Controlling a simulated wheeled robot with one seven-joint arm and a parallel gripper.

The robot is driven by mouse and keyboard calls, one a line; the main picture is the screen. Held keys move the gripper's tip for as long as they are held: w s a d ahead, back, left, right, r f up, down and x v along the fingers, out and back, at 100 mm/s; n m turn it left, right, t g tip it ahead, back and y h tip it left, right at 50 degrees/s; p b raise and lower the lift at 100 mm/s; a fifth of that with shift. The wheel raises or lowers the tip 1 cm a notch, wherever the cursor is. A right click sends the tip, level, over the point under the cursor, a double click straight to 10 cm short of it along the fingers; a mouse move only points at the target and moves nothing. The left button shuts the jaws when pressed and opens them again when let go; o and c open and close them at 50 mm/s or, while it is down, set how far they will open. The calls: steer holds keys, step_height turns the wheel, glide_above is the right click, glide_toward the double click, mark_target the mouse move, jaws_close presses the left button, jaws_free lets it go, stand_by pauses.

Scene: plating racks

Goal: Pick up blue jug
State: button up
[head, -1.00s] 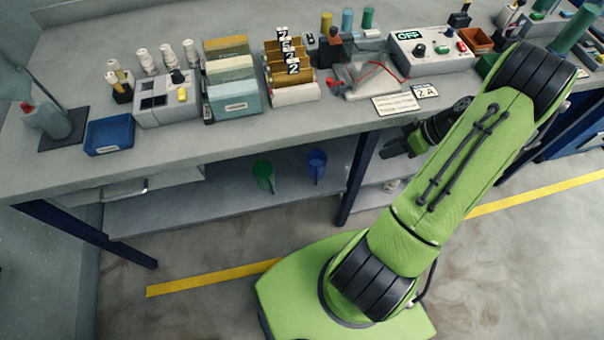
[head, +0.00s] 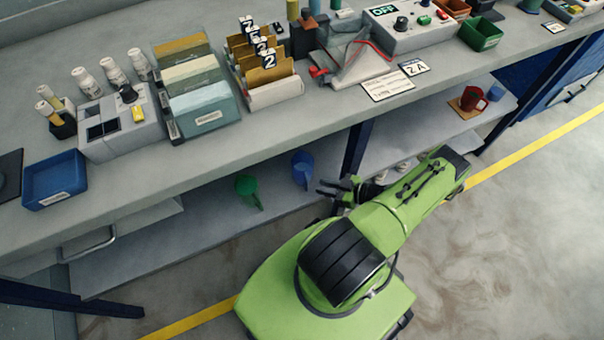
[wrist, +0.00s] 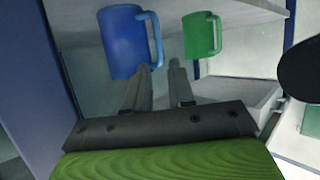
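The blue jug (head: 302,170) stands on the lower shelf under the bench, left of the dark blue bench leg. It also shows in the wrist view (wrist: 124,42), with its handle towards the right. A green jug (head: 248,191) stands to its left on the same shelf and shows in the wrist view (wrist: 201,35). My gripper (head: 326,188) is open and empty, low down just to the right of the blue jug. In the wrist view its two fingers (wrist: 158,72) are apart, near the lower right of the blue jug. Nothing is between them.
The lower shelf (head: 165,232) sits beneath the bench top (head: 205,148), which is above my gripper. A bench leg (head: 356,147) stands close to the right.

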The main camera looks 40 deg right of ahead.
mark_target(304, 174)
steer(key=x, duration=0.2)
steer(key=b+x, duration=0.1)
steer(key=x, duration=0.1)
steer(key=b+x, duration=0.1)
steer(key=x, duration=0.1)
steer(key=shift+f, duration=0.3)
jaws_close()
steer(key=shift+r, duration=0.1)
